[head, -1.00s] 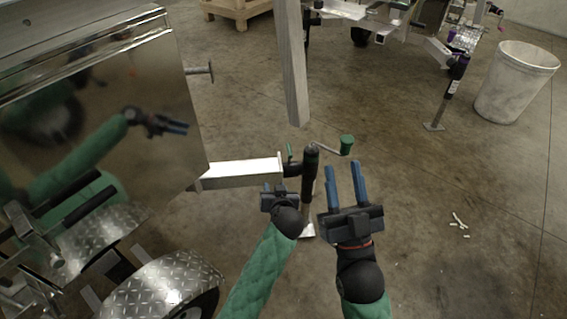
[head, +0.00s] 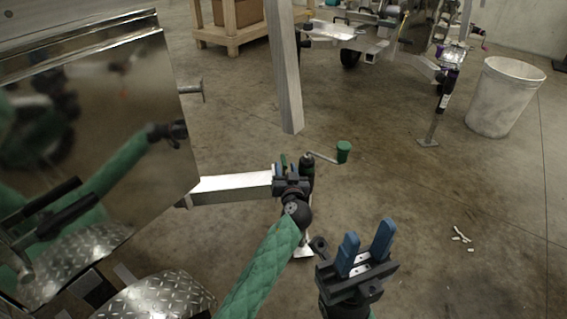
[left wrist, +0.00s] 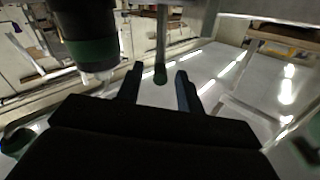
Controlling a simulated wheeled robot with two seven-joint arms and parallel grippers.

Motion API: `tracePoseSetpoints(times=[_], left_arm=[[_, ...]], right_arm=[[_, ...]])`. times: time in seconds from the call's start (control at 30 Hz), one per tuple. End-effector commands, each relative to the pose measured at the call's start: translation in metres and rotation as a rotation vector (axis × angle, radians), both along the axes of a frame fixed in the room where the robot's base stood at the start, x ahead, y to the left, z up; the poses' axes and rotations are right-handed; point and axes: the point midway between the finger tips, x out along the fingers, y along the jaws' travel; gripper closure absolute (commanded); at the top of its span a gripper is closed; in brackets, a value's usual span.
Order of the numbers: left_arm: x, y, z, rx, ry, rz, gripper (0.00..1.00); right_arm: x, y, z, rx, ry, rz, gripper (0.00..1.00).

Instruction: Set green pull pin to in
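In the head view my left gripper (head: 290,168) is at the jack, by the end of the trailer's beam, and largely hides the pin. The dark jack (head: 307,172) stands just right of the gripper; its body with a green band (left wrist: 88,45) is at upper left in the left wrist view. My right gripper (head: 365,248) is open and empty, lower right of the jack.
The jack's crank with a green knob (head: 343,151) sticks out to the right. The aluminium beam (head: 232,187) runs left to the trailer's shiny box (head: 100,120).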

Motion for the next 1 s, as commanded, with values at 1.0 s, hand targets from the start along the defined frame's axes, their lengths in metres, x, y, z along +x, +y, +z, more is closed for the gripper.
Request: tracePoseSetpoints(times=[1.0], left_arm=[[0.040, 0.006, 0.000, -0.001, 0.001, 0.000, 1.00]], right_arm=[[0.000, 0.001, -0.001, 0.002, 0.000, 0.008, 0.64]])
